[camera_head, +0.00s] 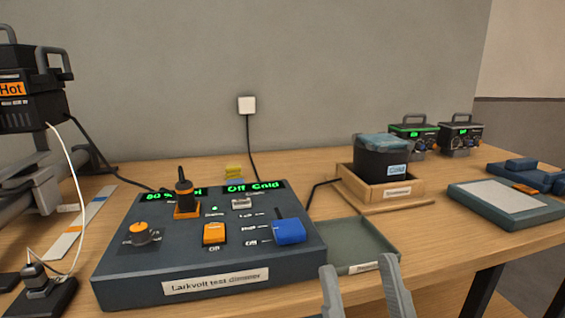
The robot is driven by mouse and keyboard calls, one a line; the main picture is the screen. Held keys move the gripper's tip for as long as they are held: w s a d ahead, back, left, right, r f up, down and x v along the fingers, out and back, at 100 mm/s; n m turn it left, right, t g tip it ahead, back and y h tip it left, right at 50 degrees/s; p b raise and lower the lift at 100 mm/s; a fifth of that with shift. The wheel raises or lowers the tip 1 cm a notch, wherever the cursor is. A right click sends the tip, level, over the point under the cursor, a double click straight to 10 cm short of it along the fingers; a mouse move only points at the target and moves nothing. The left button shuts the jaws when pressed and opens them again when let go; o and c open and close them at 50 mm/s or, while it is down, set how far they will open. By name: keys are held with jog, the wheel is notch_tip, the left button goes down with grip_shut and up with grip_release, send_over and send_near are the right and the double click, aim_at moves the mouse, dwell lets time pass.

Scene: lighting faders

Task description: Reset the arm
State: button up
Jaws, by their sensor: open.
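My gripper (368,291) shows at the bottom edge, right of centre. Its two grey fingers are apart with nothing between them. It is in front of the grey tray and to the right of the dimmer box's front corner. The dark dimmer box (125,274) is labelled "Larkvolt test dimmer". It carries an orange-and-black fader (185,201), an orange-topped knob (141,233), an orange switch (214,234) and a blue lever or knob (289,231). Its green display (252,187) reads "Off Cold" at the right; the left part is partly hidden.
A grey tray (372,246) lies right of the dimmer. A wooden box (406,186) holds a dark container (383,161). A lamp marked "Hot" (30,105) stands at left, with cables and a plug (37,281). A flat pad (505,205) lies near the table's right edge.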

jog(key=s+d+f+m+g+h, duration=0.2)
jog(key=s+d+f+g+h, duration=0.15)
jog(key=f, duration=0.65)
jog(key=s+d+f+m+g+h, duration=0.25)
jog(key=s+d+f, duration=0.2)
jog(key=f, duration=0.45)
jog(key=s+d+f+g, duration=0.2)
jog(key=s+f+g, duration=0.1)
jog(key=s+f, duration=0.4)
jog(key=s+d+f+g, duration=0.25)
jog(key=s+f, duration=0.25)
jog(key=s, duration=0.4)
notch_tip(320, 180, up, 22)
jog(key=p, duration=2.1)
jog(key=shift+w+r+n+g+h, duration=0.15)
jog(key=shift+w+n+g+h, duration=0.2)
jog(key=shift+n+h, duration=0.1)
jog(key=shift+a, duration=0.1)
